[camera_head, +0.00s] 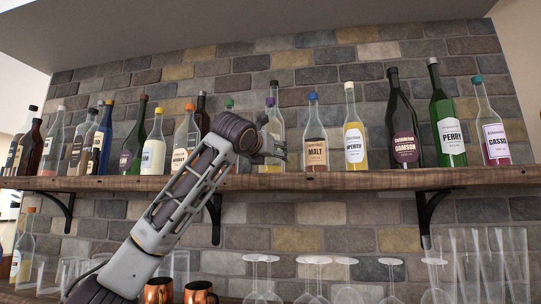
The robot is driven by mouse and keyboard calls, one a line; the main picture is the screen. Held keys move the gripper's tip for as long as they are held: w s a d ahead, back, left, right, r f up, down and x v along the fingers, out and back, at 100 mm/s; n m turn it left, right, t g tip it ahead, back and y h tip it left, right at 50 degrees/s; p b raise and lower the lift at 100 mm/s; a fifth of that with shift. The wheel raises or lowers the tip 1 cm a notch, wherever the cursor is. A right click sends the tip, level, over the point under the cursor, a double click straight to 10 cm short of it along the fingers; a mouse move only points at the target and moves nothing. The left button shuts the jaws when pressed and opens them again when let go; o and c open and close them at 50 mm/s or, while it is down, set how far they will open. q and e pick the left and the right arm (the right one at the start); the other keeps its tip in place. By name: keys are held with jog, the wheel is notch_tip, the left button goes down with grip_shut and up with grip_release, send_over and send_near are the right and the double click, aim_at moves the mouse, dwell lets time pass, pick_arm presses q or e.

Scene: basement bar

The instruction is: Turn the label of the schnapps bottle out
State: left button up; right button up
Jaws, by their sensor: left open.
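No label that I can read says schnapps. My left gripper is open, in front of this bottle at mid-height. I cannot tell whether its fingers touch the bottle or stand around it. My right gripper is not in view.
The malt bottle (315,138) stands close on the right, then the aperitif-like yellow bottle (354,133). A green-capped bottle (229,112) is partly hidden behind my arm. Several bottles crowd the left of the shelf (400,178). Glasses and copper mugs (199,293) stand below.

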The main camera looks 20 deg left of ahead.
pick_arm(q)
jog(key=shift+a+m+h, duration=0.1)
jog(key=shift+m+h, duration=0.7)
jog(key=shift+h, duration=0.6)
jog(key=shift+c, duration=0.4)
jog(key=c, duration=0.6)
jog(key=shift+y, duration=0.5)
jog(key=shift+n+g+y, duration=0.45)
jog(key=shift+n+y, duration=1.05)
jog(key=shift+y, duration=0.6)
jog(key=shift+n+g+y, duration=0.45)
jog(key=shift+n+y, duration=1.05)
jog(key=shift+y, duration=0.6)
